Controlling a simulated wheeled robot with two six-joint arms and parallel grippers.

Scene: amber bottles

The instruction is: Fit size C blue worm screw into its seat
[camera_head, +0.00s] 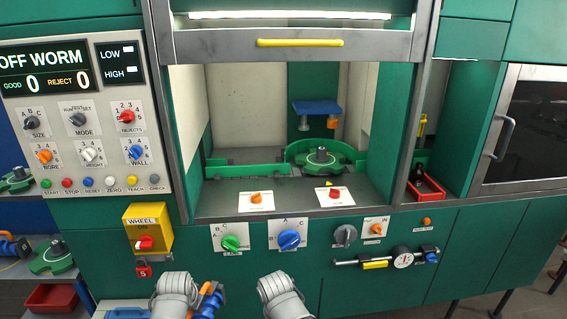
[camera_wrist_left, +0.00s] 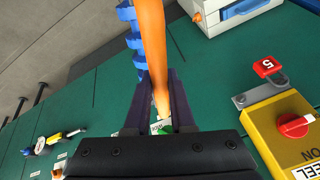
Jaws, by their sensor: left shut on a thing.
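My left gripper (camera_wrist_left: 161,100) is shut on an orange and blue worm screw. In the left wrist view its orange part (camera_wrist_left: 152,45) runs up between the fingers, and its blue spiral (camera_wrist_left: 131,38) shows just left of them. Inside the open machine bay are a green guide rail (camera_head: 243,171) and a round green star wheel (camera_head: 320,157). The seat cannot be made out.
The machine front carries a green knob (camera_head: 230,242), a blue knob (camera_head: 289,239) and a yellow WHEEL switch box (camera_head: 147,229). Another orange and blue worm (camera_head: 12,246) lies on the left shelf. A yellow-handled door (camera_head: 299,43) is raised above the bay.

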